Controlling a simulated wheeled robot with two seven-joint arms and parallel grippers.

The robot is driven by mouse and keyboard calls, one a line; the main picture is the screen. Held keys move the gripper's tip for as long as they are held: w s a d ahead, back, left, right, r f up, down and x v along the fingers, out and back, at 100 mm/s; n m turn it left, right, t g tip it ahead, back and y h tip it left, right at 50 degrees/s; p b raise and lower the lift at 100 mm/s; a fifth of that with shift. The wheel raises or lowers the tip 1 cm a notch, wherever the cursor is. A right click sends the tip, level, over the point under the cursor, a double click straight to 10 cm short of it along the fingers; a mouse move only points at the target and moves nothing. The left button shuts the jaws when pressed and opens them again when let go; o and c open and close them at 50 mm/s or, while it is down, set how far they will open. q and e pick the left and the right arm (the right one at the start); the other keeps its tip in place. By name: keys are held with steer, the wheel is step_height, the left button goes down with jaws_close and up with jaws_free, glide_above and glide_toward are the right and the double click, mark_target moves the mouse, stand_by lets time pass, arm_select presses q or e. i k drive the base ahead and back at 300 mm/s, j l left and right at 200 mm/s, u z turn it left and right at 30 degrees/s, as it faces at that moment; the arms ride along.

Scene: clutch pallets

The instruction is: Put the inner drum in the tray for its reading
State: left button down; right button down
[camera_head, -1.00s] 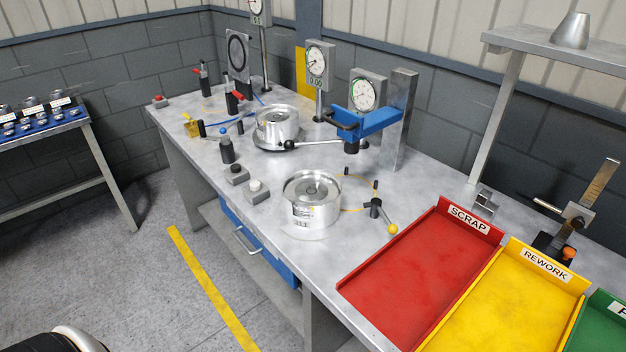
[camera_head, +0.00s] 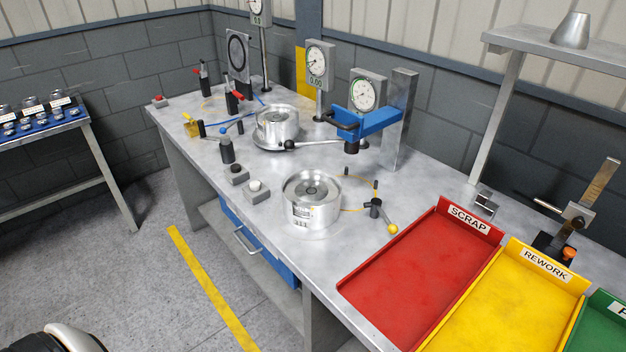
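A silver metal drum (camera_head: 313,214) with a printed label stands upright on the bench below a blue-armed fixture (camera_head: 372,124). Another silver drum (camera_head: 277,128) sits farther back on a round plate with a black-knobbed lever. The frames do not tell which one is the inner drum. A red tray (camera_head: 400,281) is marked SCRAP and a yellow tray (camera_head: 500,312) is marked REWORK. A green tray (camera_head: 597,333) is cut off at the right edge, with only part of its label showing. The trays look empty where visible. Neither of my grippers is in view.
Dial gauges (camera_head: 320,62) stand behind the drums. Grey button boxes (camera_head: 257,191), a dark bottle (camera_head: 227,149) and a yellow-knobbed lever (camera_head: 383,216) are near the front drum. A shelf (camera_head: 560,45) overhangs the bench at right. A side rack (camera_head: 42,120) stands at left.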

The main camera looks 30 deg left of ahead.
mark_target(312, 198)
steer(key=i+j+z, duration=0.1)
steer(key=j+z, duration=0.3)
steer(key=j, duration=0.75)
steer(key=k+j+z, duration=0.1)
steer(key=j+z, duration=0.25)
steer(key=j, duration=0.8)
